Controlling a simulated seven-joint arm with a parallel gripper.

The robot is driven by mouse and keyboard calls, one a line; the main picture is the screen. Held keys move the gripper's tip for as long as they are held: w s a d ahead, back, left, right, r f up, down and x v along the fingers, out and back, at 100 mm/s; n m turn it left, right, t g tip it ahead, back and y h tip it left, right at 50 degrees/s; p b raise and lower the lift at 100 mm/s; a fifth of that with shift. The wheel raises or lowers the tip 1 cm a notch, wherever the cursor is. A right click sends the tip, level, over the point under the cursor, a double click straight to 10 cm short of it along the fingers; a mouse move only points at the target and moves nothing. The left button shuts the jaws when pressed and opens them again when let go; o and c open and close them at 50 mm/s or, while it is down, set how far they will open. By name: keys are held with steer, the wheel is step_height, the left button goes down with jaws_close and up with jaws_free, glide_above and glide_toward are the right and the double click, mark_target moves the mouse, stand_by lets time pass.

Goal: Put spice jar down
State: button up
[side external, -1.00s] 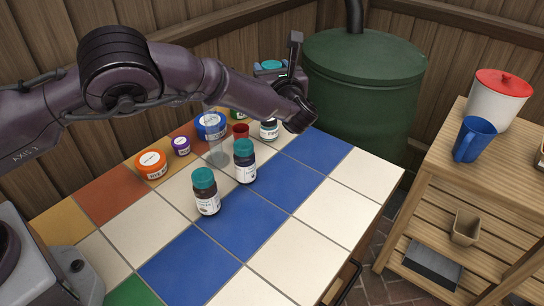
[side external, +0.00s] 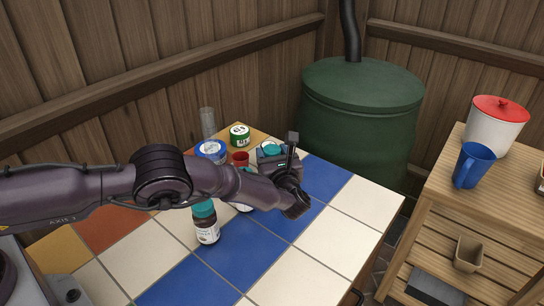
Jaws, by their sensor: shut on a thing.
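My gripper (side external: 280,160) is low over the far right part of the tiled table (side external: 335,225). It is shut on a spice jar, which my own arm and gripper mostly hide. A teal round top (side external: 270,148) shows at the gripper; I cannot tell if it belongs to the held jar or to a jar behind. Whether the held jar touches the table is hidden. A dark jar with a teal lid (side external: 206,228) stands upright in front of my arm. Another jar's white label (side external: 245,206) shows just below my arm.
A blue-lidded jar (side external: 211,149), a red cup (side external: 240,158), a green jar (side external: 240,132) and a clear glass (side external: 207,122) stand behind my arm. A green tank (side external: 362,120) is beyond the table. A wooden shelf (side external: 440,210) is at right. The front right tiles are clear.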

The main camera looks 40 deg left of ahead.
steer(key=shift+f, duration=0.25)
steer(key=shift+f, duration=0.1)
steer(key=o, duration=1)
steer(key=shift+o, duration=0.2)
